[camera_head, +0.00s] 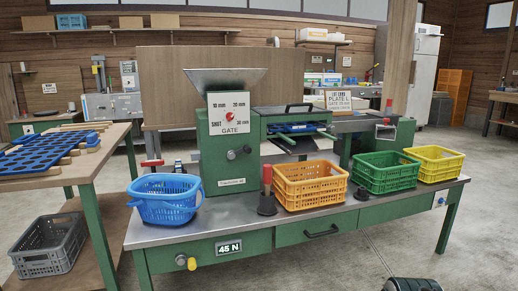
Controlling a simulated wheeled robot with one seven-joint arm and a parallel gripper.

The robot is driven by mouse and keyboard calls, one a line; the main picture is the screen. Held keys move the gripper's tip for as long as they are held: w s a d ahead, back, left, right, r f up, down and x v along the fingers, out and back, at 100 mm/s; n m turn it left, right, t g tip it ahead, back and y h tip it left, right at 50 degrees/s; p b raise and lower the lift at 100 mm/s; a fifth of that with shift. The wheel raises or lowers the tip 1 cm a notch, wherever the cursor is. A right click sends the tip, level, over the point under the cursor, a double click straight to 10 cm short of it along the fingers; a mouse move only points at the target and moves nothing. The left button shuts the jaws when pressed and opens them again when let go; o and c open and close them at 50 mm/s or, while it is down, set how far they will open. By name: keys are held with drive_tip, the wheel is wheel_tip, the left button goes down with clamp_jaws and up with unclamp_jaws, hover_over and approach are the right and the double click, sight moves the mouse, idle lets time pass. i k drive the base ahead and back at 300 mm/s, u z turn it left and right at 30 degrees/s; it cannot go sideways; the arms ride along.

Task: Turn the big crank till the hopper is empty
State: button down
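The hopper (225,78) is a grey metal funnel on top of a green sorting machine (232,160). Its inside is hidden from this angle, so I cannot tell what it holds. A red upright handle on a black hub (266,190) stands at the machine's front, between the blue basket and the orange crate. A yellow knob (191,263) sticks out of the bench front beside a "45 N" plate (228,247). I cannot tell which of these is the big crank. My gripper is not recognisable; only a dark ribbed part (412,284) shows at the bottom edge.
A blue basket (166,208), orange crate (310,198), green crate (384,185) and yellow crate (434,176) line the green bench (225,229). A wooden table (50,181) with blue perforated plates stands left, a grey crate (47,260) below. Front-right floor is mostly clear.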

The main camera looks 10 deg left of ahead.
sight(246, 149)
drive_tip(key=u, duration=0.6)
drive_tip(key=i, duration=0.3)
drive_tip(key=u, duration=0.7)
drive_tip(key=i, duration=1.2)
drive_tip(key=z, duration=0.65)
